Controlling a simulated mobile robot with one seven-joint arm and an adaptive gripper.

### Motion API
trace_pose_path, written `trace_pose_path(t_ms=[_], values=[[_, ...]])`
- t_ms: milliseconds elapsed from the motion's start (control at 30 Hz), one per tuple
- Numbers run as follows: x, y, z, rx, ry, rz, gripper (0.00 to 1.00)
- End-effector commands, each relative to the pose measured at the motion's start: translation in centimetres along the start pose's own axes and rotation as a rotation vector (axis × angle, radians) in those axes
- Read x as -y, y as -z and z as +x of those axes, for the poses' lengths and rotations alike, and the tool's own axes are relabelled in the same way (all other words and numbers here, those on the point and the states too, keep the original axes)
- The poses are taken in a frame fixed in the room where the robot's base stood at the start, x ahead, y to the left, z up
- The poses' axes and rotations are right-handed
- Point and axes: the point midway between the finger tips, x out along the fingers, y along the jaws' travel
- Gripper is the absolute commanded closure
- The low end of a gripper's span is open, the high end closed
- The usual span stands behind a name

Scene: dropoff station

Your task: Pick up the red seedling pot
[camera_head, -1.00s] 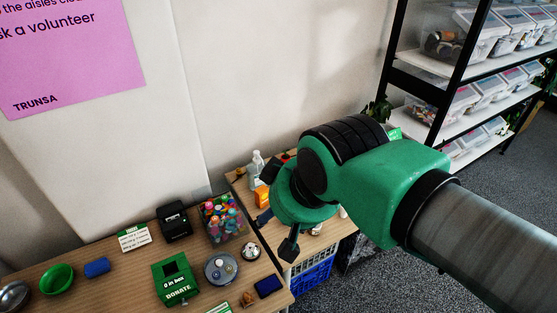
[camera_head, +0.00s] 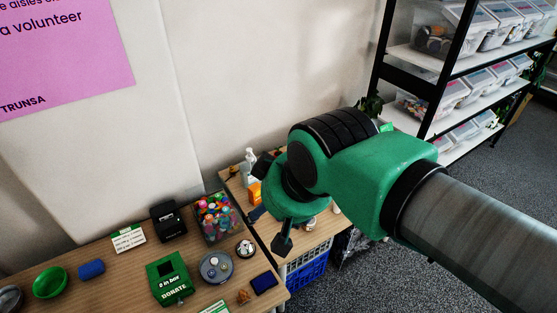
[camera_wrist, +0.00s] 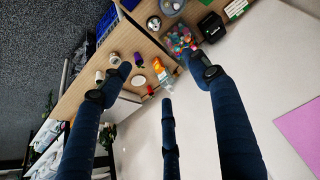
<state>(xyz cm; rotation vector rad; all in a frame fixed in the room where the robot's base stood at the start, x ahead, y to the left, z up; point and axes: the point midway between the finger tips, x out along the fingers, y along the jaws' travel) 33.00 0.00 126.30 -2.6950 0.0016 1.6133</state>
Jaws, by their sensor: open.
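My gripper (camera_wrist: 161,78) is open and empty; its dark blue fingers spread over the small wooden table in the wrist view. In the head view my gripper (camera_head: 270,212) hangs above that table, partly hiding it. A tiny red thing (camera_wrist: 151,91) shows near the table's wall-side edge in the wrist view, below the orange item and between the fingers. It may be the red seedling pot, but it is too small to be sure. In the head view I cannot make out the red pot; my arm covers that area.
An orange item (camera_wrist: 158,65), a clear bottle (camera_wrist: 168,82), a purple item (camera_wrist: 137,59) and a pale cup (camera_wrist: 112,58) share the small table. The longer table holds a green donation box (camera_head: 169,279) and a bin of colourful items (camera_head: 216,218). A blue crate (camera_head: 308,276) sits below.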

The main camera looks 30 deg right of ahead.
Motion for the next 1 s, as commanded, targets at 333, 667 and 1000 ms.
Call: trace_pose_path(t_ms=[333,667,1000], values=[[-0.9,4.6,0.6,0.01,-0.013,0.024,0.39],[-3.1,12.3,2.9,0.022,-0.034,0.065,0.39],[-6.2,19.8,7.1,0.034,-0.056,0.108,0.39]])
